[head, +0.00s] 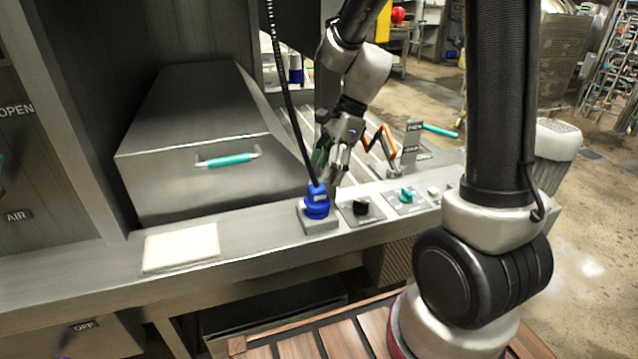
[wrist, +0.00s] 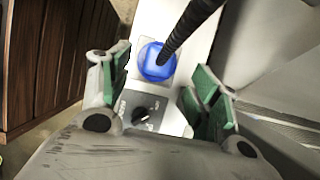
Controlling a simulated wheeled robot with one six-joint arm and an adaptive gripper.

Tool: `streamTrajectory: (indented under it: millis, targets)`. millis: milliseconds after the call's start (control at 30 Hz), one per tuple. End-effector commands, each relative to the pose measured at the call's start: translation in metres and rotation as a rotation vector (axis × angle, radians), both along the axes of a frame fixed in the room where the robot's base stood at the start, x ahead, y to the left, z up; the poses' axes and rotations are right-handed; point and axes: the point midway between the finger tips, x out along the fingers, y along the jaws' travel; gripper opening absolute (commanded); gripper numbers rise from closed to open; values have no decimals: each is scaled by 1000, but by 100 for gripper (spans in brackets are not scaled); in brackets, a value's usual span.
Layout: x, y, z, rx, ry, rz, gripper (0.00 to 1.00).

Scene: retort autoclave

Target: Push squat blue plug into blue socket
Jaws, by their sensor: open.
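The squat blue plug (head: 318,192) stands upright on the blue socket (head: 317,212), with a black cable rising from its top. The socket sits on a grey box on the steel ledge. How deep the plug sits cannot be told. In the wrist view the blue plug (wrist: 157,61) lies beyond the fingertips, its cable running up to the right, and hides most of the socket. My gripper (head: 334,166) is above and just right of the plug. In the wrist view my gripper (wrist: 156,88) has its green-padded fingers wide apart, with nothing between them.
A black knob (head: 361,206) and a teal knob (head: 406,195) stand on the ledge right of the socket. A white pad (head: 181,247) lies to the left. A steel box with a teal handle (head: 228,160) is behind. The cable hangs close to my gripper.

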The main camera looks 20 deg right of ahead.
Motion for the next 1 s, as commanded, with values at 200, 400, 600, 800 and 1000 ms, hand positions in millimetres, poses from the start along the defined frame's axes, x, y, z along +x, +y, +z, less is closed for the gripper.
streamTrajectory:
  millis: [200,400,600,800,1000]
  targets:
    - [1,-16,38,0,-3,-1,62]
    - [0,-23,54,0,0,1,62]
    - [0,-23,56,-1,1,0,62]
    - [0,-23,55,0,1,0,62]
    - [0,-23,55,0,-16,40,62]
